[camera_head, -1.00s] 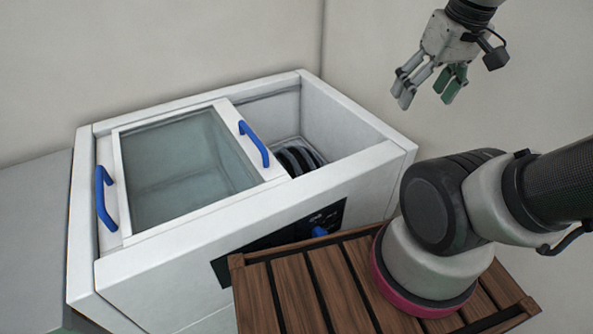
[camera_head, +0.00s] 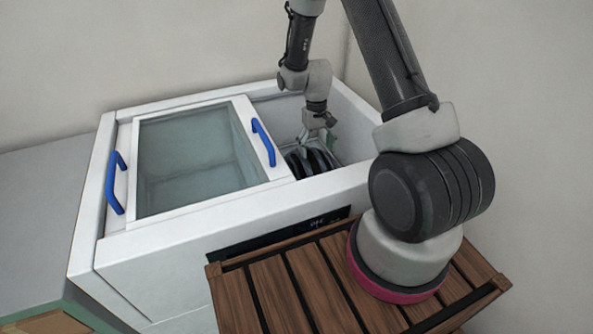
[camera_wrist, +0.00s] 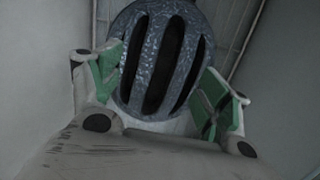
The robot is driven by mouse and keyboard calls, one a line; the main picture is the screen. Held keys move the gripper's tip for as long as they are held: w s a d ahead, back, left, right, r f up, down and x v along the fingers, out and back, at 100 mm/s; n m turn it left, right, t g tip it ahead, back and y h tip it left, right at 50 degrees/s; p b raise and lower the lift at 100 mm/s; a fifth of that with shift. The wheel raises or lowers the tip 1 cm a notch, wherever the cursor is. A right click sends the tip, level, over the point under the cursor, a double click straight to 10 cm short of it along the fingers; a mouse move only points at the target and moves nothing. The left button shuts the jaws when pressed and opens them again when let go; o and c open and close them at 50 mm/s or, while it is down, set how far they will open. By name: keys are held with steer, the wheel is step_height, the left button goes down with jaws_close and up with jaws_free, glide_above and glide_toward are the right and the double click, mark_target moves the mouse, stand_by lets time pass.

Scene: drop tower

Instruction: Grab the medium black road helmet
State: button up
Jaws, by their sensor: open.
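The black road helmet (camera_head: 311,161) lies at the bottom of the open right part of the white chest, partly hidden by the chest wall and my arm. In the wrist view the helmet (camera_wrist: 160,52) shows a dark speckled shell with long vents. My gripper (camera_head: 318,138) reaches down into the chest just over the helmet. In the wrist view its green-padded fingers (camera_wrist: 165,88) are spread, one on each side of the helmet. I cannot tell whether they touch it.
The white chest (camera_head: 150,262) has a sliding glass lid (camera_head: 188,158) with blue handles over its left part. The chest's walls stand close around my gripper. A wooden slatted platform (camera_head: 285,290) is in front. A grey counter (camera_head: 45,215) stands at the left.

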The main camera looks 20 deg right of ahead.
steer(key=w+f+t, duration=0.1)
steer(key=w+f, duration=0.2)
steer(key=f, duration=0.4)
steer(key=shift+w+a, duration=0.3)
steer(key=shift+w, duration=0.05)
steer(key=shift+r, duration=0.1)
steer(key=c, duration=1.2)
